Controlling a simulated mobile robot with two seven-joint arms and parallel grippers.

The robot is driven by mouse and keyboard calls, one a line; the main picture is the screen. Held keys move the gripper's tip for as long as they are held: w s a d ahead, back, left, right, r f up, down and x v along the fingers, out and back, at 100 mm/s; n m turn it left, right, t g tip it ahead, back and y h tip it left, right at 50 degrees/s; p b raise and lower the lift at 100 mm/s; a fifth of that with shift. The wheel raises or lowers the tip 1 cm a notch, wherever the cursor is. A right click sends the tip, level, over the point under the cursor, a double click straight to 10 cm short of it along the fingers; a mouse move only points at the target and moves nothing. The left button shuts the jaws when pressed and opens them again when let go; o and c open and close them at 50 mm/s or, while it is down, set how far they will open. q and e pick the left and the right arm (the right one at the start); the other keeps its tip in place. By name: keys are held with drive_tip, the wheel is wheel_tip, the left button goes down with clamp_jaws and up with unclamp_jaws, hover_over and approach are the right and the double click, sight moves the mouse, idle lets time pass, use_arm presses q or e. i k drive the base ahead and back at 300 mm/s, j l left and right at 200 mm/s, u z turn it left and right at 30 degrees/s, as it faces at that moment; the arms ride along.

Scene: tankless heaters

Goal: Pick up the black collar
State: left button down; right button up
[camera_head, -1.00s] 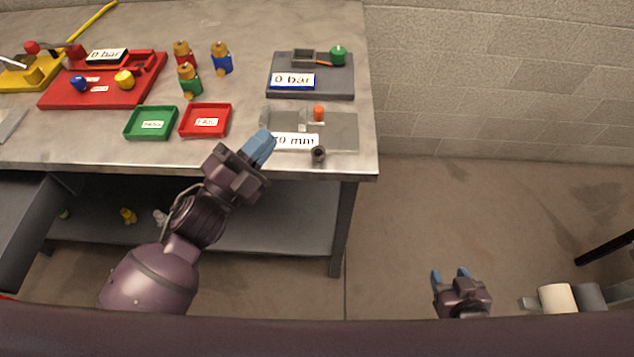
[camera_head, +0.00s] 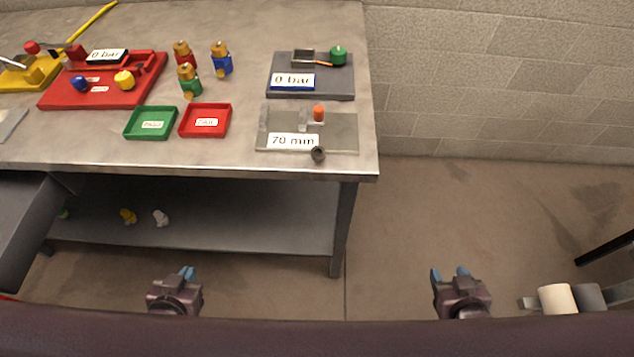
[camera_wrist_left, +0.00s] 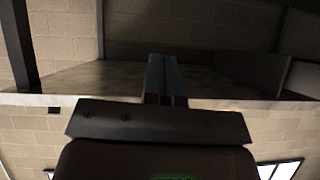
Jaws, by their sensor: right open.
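A small dark collar (camera_head: 318,154), black or dark grey, sits at the front edge of the grey plate with the "70 mm" label (camera_head: 292,141), near the front right of the bench. My left gripper (camera_head: 187,272) is low in front of the bench, well away from the collar. Its blue fingers lie together in the left wrist view (camera_wrist_left: 165,78), with nothing seen between them. My right gripper (camera_head: 450,274) is open and empty, low over the floor to the right of the bench.
The workbench (camera_head: 232,165) holds a green tray (camera_head: 137,137), a red tray (camera_head: 190,134), several coloured valve-like pieces, and a grey "0 bar" plate (camera_head: 345,92) behind the collar's plate. A lower shelf (camera_head: 250,225) carries small items.

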sight(316, 148)
drive_tip(key=z, duration=1.7)
drive_tip(key=k, duration=0.9)
